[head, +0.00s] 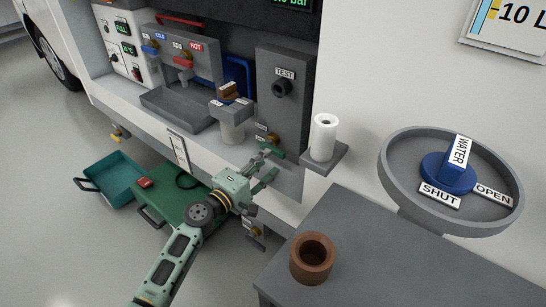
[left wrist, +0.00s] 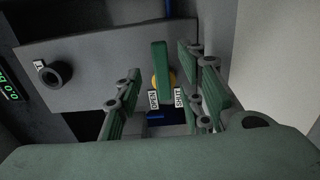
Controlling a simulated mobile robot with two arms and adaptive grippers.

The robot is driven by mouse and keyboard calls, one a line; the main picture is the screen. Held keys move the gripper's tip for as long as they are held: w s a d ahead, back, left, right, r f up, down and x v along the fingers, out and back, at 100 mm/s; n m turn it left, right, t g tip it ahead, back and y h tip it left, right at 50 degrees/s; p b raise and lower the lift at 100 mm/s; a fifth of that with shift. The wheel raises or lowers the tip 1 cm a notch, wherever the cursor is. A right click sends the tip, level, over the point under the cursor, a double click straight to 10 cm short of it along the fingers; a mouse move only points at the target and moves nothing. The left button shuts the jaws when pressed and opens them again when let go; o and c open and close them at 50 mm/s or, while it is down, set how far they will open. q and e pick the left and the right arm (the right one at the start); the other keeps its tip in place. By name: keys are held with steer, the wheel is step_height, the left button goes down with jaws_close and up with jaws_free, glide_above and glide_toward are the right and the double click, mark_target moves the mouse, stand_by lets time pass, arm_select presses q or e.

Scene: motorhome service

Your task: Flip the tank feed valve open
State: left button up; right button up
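A green lever (left wrist: 160,70) on a brass-coloured valve body shows in the left wrist view, with white OPEN (left wrist: 153,99) and SHUT (left wrist: 179,97) labels below it. In the head view, the lever (head: 277,152) sits low on the grey TEST panel; its small tags are too small to read. My left gripper (head: 266,170) is open just in front of it. In the left wrist view, the lever stands between the spread fingers of the left gripper (left wrist: 160,108), with gaps on both sides; contact is not visible. My right gripper is not in view.
A round grey dish (head: 400,187) with a blue WATER knob (head: 436,172) stands at right. A white cylinder (head: 323,137) sits on a shelf by the panel. A brown cup (head: 312,258) is on the grey table (head: 370,240). Green (head: 180,213) and teal (head: 112,178) crates lie below.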

mark_target(275, 154)
arm_select(q)
steer(key=shift+b+x, duration=0.3)
steer(key=shift+x, duration=2.05)
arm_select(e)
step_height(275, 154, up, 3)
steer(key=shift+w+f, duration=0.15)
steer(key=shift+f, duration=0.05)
arm_select(q)
steer(key=shift+f, duration=0.1)
jaws_close()
